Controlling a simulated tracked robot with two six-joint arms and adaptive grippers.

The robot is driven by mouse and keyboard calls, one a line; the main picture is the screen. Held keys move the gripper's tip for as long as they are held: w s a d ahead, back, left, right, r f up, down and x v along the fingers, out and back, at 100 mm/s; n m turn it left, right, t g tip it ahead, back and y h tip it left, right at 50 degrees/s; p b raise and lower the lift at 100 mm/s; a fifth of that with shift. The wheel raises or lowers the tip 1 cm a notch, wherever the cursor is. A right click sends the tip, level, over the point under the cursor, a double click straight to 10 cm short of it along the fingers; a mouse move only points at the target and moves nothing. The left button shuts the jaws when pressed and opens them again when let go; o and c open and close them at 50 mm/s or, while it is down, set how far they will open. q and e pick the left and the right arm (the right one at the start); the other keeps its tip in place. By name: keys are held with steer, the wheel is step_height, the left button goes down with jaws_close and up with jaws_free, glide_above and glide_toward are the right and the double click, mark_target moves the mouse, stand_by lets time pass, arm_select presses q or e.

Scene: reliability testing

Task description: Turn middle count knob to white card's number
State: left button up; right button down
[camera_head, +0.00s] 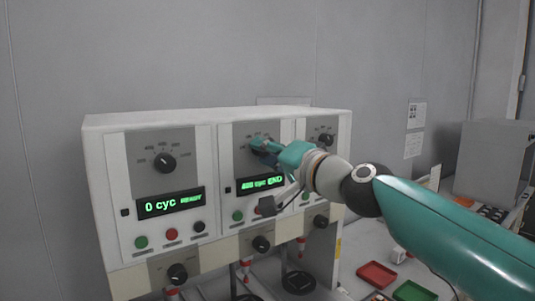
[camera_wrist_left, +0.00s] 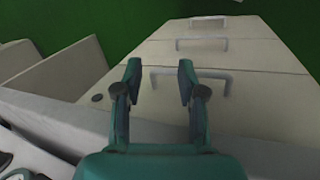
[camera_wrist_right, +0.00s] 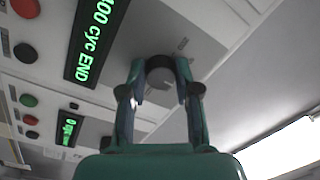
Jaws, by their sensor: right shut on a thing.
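A white test cabinet (camera_head: 210,115) carries three panels, each with a count knob, a green display and buttons. My right gripper (camera_head: 264,147) is at the middle panel's count knob and largely hides it in the head view. In the right wrist view the dark round middle count knob (camera_wrist_right: 160,68) sits between the fingers of my right gripper (camera_wrist_right: 161,82), which are shut on it. The middle display (camera_wrist_right: 97,40) ends in "00 cyc END"; its first digit is unclear. My left gripper (camera_wrist_left: 160,75) is open and empty. I cannot make out a white card with a readable number.
The left panel's knob (camera_head: 164,162) stands above a display (camera_head: 171,203) reading "0 cyc READY". The right panel's knob (camera_head: 326,139) is close beside my right gripper. A red tray (camera_head: 376,275) and a green tray (camera_head: 414,292) lie on the bench at right.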

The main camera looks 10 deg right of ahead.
steer(key=c, duration=0.8)
jaws_free()
steer(key=shift+d, duration=0.25)
steer(key=shift+a, duration=0.1)
steer(key=v, duration=1.2)
steer(key=shift+f, duration=0.15)
